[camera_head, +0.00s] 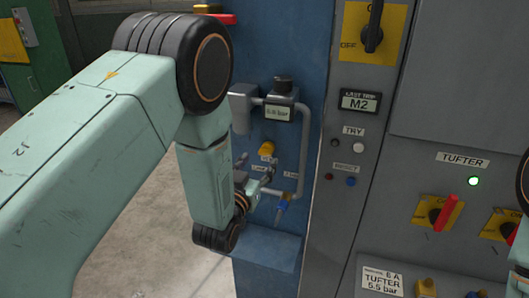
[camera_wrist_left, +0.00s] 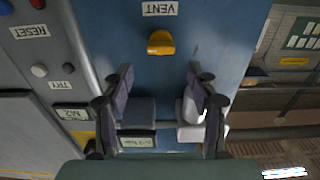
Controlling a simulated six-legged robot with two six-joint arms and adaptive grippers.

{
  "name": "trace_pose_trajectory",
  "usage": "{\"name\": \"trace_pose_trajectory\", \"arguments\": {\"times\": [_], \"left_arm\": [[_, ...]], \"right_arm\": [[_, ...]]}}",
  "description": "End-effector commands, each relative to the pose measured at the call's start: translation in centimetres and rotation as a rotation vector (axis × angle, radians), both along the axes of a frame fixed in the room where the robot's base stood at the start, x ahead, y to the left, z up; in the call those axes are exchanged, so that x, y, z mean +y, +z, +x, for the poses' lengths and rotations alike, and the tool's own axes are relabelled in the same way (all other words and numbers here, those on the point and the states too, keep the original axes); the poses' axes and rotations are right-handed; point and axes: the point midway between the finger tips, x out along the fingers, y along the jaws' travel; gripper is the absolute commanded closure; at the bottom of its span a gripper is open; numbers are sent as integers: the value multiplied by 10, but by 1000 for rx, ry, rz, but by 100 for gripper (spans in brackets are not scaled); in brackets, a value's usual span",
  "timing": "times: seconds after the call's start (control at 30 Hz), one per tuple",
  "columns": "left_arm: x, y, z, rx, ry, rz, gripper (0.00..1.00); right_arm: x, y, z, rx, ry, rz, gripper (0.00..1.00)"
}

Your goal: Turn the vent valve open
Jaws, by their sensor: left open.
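The vent valve is a small yellow knob (camera_head: 267,149) on the blue panel, with a small white label just below it in the head view. In the left wrist view, which is upside down, the yellow knob (camera_wrist_left: 160,44) sits beside the VENT label (camera_wrist_left: 159,9). My left gripper (camera_wrist_left: 160,78) is open and empty. Its two fingers stand apart, and the knob lies beyond their tips, about midway between them, not touched. In the head view my left gripper (camera_head: 256,186) is largely hidden behind my forearm, just below the knob. My right gripper does not show.
The grey cabinet (camera_head: 440,95) with switches is to the right. Bare floor (camera_head: 150,245) shows at lower left.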

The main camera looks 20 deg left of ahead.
Motion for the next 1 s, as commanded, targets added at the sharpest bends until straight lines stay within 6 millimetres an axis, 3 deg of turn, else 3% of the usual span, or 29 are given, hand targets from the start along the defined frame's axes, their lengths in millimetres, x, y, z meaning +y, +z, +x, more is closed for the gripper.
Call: {"name": "trace_pose_trajectory", "arguments": {"times": [0.3,0.73,1.0], "left_arm": [[0,0,43,0,-1,0,42],[0,0,54,2,-3,0,42],[0,0,54,2,-3,0,65]], "right_arm": [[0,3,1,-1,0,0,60],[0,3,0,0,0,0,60],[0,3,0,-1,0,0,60]]}}
